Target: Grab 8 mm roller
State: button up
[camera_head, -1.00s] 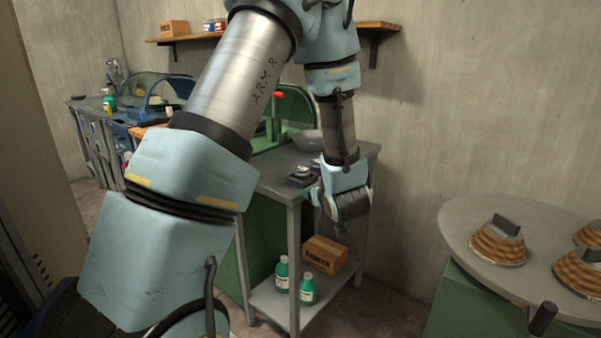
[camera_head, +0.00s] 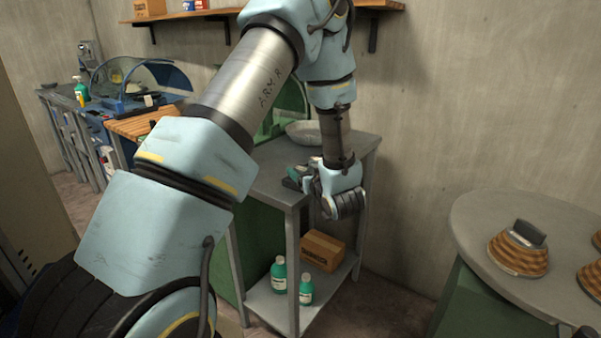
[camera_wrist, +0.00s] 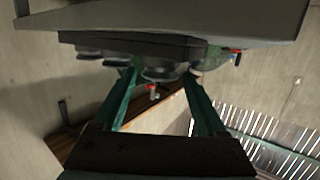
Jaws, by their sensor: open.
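My gripper (camera_head: 298,178) is at the front right of the grey metal table (camera_head: 268,184), low over its top. In the wrist view its two green fingers (camera_wrist: 160,82) are spread apart with nothing held between them. A dark holder (camera_wrist: 130,44) shows beyond the fingertips in the wrist view, which looks upside down. Several grey rounded pieces, likely rollers, show along it; one rounded piece (camera_wrist: 160,73) lies between the fingertips' lines. I cannot tell which is the 8 mm roller. In the head view the gripper hides the holder.
A grey bowl (camera_head: 304,132) stands behind the gripper on the table. Green bottles (camera_head: 279,274) and a cardboard box (camera_head: 322,250) are on the lower shelf. A wall shelf (camera_head: 222,13) is above.

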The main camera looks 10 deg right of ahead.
aim_at(298, 167)
jog(key=shift+p+x, duration=1.15)
jog(key=shift+x, duration=1.6)
jog(key=shift+f, duration=0.1)
grip_shut()
